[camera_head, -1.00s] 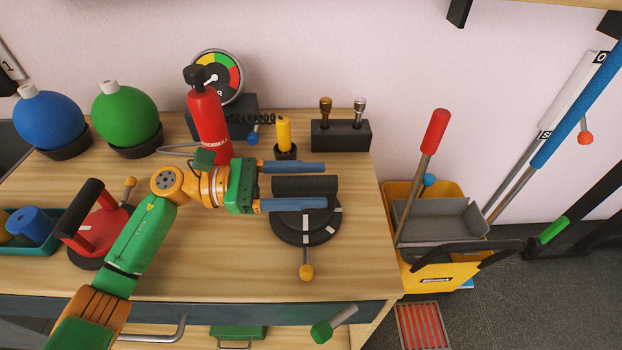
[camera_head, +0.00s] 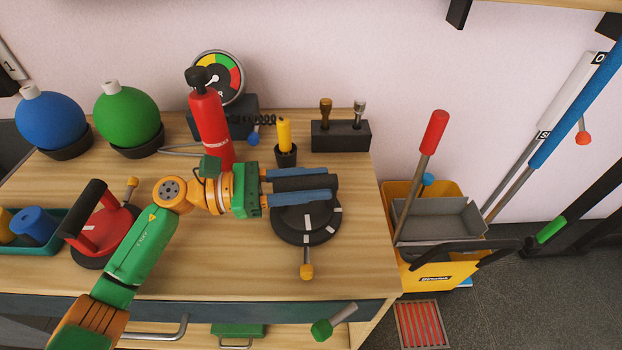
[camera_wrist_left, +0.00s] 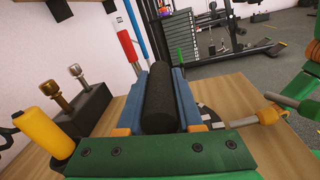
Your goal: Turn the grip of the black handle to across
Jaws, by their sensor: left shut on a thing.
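The black handle's grip (camera_head: 303,184) is a thick black bar lying left to right in the head view, above a round dark base (camera_head: 306,228) with white marks. A short lever with an orange knob (camera_head: 306,271) points from the base toward the table's front. My left gripper (camera_head: 328,184) comes in from the left, its two blue fingers shut along the grip's far and near sides. In the left wrist view the grip (camera_wrist_left: 159,98) runs lengthwise between both fingers (camera_wrist_left: 160,75). The fingers and green palm hide part of the grip and base.
A red-based handle (camera_head: 105,232) stands left on the wooden table (camera_head: 220,265). A red extinguisher (camera_head: 209,125), a yellow-handled tool (camera_head: 284,135) and a black block (camera_head: 341,136) stand behind my gripper. A yellow bucket (camera_head: 430,270) is beyond the table's right edge.

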